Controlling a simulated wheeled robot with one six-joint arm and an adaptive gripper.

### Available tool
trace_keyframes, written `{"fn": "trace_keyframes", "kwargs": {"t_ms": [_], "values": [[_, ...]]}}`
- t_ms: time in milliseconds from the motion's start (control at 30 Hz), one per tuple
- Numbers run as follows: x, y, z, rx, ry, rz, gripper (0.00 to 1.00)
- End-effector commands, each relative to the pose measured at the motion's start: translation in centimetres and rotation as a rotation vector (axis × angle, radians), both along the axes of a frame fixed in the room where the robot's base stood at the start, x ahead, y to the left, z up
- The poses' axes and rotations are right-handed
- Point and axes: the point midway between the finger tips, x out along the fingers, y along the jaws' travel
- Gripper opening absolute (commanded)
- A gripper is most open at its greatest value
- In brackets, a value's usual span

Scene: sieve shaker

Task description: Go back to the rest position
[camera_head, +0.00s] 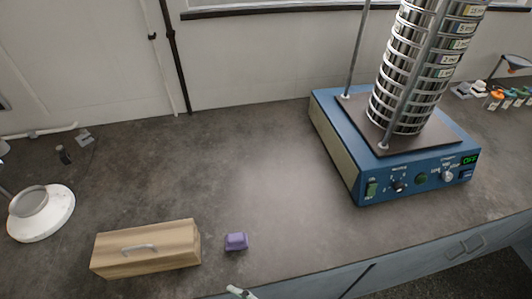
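The sieve shaker (345,165) is a blue box standing on the right of the bench, with a dark top plate and metal rods. A tall stack of metal sieves (405,95) stands on it, its top cut off by the picture edge. A green display on the front panel appears to read OFF. My gripper is not in view.
A wooden box with a handle (150,252) and a small purple block (236,242) are near the front edge. A pale object (240,292) is partly cut off below. A white round device (40,215) is at left. Small coloured items (505,97) are at far right. The bench middle is clear.

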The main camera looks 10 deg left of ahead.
Motion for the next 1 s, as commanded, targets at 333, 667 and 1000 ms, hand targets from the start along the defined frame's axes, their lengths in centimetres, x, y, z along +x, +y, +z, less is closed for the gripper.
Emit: {"fn": "trace_keyframes", "kwargs": {"t_ms": [333, 667, 1000], "values": [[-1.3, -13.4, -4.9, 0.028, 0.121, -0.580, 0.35], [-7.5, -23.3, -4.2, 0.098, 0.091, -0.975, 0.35], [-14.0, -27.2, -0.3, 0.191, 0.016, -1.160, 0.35]]}}
